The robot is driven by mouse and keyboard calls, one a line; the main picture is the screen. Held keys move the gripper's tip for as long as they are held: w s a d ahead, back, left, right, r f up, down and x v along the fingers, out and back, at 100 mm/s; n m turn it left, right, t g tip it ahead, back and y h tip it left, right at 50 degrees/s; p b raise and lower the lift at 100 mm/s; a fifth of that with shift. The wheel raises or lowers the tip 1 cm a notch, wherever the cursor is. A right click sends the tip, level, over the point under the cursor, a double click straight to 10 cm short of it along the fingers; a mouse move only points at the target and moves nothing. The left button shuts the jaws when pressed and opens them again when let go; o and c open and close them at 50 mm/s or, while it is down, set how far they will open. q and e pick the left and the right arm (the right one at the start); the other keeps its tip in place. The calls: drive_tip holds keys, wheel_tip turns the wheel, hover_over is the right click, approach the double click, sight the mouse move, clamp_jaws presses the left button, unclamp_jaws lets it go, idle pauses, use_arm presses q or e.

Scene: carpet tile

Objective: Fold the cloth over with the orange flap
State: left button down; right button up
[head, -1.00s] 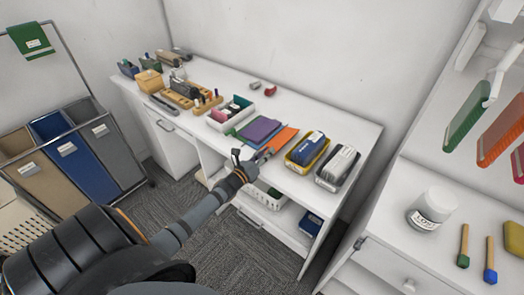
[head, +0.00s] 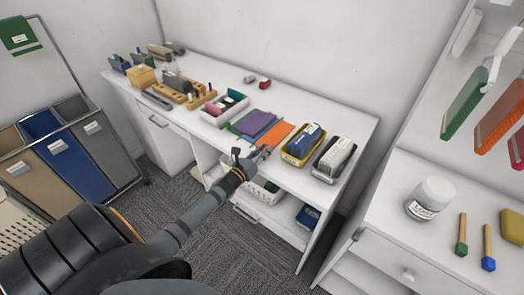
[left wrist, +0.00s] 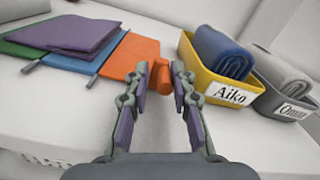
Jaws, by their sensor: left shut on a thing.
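The cloth lies on the white counter, with a purple panel (head: 256,123) on top of blue and green layers; the purple panel also shows in the left wrist view (left wrist: 80,33). Its orange flap (head: 282,132) lies flat to the right of the blue layer, and also shows in the left wrist view (left wrist: 130,55). An orange rounded end piece (left wrist: 165,79) stands at the flap's right side. My left gripper (head: 264,152), also in the left wrist view (left wrist: 163,75), is shut on this end piece at the counter's front edge. My right gripper is not in view.
A yellow bin (head: 303,146) with a blue roll, labelled Aiko, and a grey bin (head: 334,160) with a grey roll stand close to the right of the flap. A white tray (head: 224,106) stands behind left. A white basket (head: 262,192) sits below the counter.

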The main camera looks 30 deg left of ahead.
use_arm(q)
drive_tip(key=shift+s+d+f, duration=0.15)
drive_tip(key=shift+f, duration=0.2)
drive_tip(key=c, duration=1.4)
unclamp_jaws()
drive_tip(key=shift+o, duration=0.3)
drive_tip(key=shift+d+r, duration=0.15)
drive_tip(key=shift+d, duration=0.2)
drive_tip(key=shift+a, duration=0.1)
drive_tip(key=shift+r, duration=0.1)
drive_tip(key=s+a, duration=0.1)
drive_tip(key=s, duration=1.1)
